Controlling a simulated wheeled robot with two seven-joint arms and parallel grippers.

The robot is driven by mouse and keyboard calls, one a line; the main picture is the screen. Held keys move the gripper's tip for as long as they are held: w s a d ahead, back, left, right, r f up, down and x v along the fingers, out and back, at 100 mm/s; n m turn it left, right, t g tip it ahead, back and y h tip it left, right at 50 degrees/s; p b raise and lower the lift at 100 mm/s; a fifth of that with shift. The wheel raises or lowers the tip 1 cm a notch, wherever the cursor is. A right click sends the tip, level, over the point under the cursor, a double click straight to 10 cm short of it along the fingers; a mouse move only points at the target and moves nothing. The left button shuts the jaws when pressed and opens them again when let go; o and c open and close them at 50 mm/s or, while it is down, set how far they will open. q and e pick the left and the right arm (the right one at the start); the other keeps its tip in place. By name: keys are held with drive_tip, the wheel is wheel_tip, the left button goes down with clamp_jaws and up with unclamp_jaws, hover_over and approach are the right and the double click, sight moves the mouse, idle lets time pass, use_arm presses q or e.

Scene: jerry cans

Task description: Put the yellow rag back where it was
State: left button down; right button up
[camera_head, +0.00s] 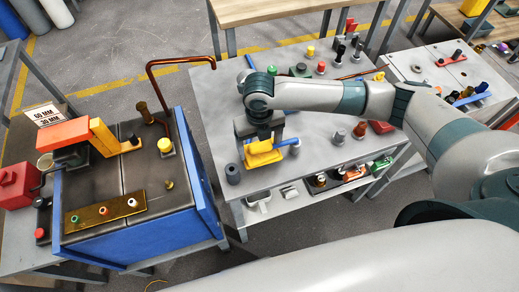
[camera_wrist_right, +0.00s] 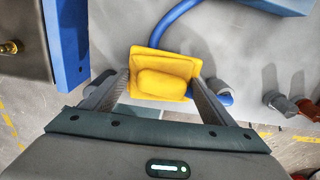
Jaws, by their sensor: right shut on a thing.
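The yellow rag (camera_head: 262,155) is at the front left part of the grey table (camera_head: 222,110), under my right gripper (camera_head: 262,142). In the right wrist view the rag (camera_wrist_right: 163,74) sits between the two fingers of my right gripper (camera_wrist_right: 165,85), which are shut on it. The rag looks like a flat yellow square with a raised lump in the middle. I cannot tell whether it touches the tabletop. My left gripper is not in view.
A blue curved tube (camera_wrist_right: 175,22) runs beside the rag. A dark grey cylinder (camera_head: 233,173) stands left of it at the table edge. A blue-sided workbench (camera_head: 140,235) with an orange device (camera_head: 62,136) is at the left. Several small coloured-topped parts stand farther back.

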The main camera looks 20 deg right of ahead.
sight(260, 152)
wheel_tip(260, 152, down, 2)
drive_tip(key=shift+p, duration=0.4)
drive_tip(key=shift+f, duration=0.45)
drive_tip(key=shift+f, duration=0.15)
drive_tip(key=o, duration=1)
drive_tip(key=shift+c, duration=0.2)
wheel_tip(260, 152, up, 12)
drive_tip(key=b, duration=0.3)
drive_tip(key=shift+r, duration=0.2)
drive_tip(key=shift+f, duration=0.1)
